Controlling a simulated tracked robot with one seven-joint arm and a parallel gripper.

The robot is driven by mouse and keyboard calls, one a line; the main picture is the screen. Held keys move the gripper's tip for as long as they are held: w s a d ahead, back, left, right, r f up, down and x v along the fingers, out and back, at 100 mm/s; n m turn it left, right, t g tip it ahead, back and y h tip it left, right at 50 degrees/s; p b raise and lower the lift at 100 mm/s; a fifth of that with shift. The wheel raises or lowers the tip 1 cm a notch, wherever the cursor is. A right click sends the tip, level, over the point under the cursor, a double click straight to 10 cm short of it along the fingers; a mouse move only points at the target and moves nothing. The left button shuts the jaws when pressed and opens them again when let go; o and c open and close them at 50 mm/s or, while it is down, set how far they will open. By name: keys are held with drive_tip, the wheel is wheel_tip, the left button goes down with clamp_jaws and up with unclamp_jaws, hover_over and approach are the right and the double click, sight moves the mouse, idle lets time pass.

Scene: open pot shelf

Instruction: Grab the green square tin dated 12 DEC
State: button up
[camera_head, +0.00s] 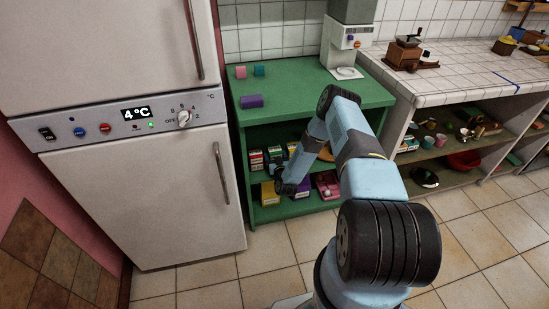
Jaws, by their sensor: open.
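No date label is readable in the head view, so I cannot tell which item is the green tin dated 12 DEC. A small teal-green container (259,70) stands on the green shelf unit's top. Small boxes with red, dark and green faces (256,160) stand on the shelf below the top, and their shapes are hard to make out. My gripper (274,171) is small and dark at the front of that shelf, close to these boxes. It is open, and its fingers are hard to separate from the boxes behind. My arm hides part of the shelf's right side.
A pink container (240,72) and a purple one (251,101) are on the unit's green top (300,95). Yellow (269,193) and pink (328,185) boxes stand low. A fridge (140,180) stands left, a tiled counter (460,75) right. Tiled floor in front is clear.

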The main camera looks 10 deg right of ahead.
drive_tip(key=c, duration=1)
drive_tip(key=shift+c, duration=0.4)
drive_tip(key=shift+r, duration=0.15)
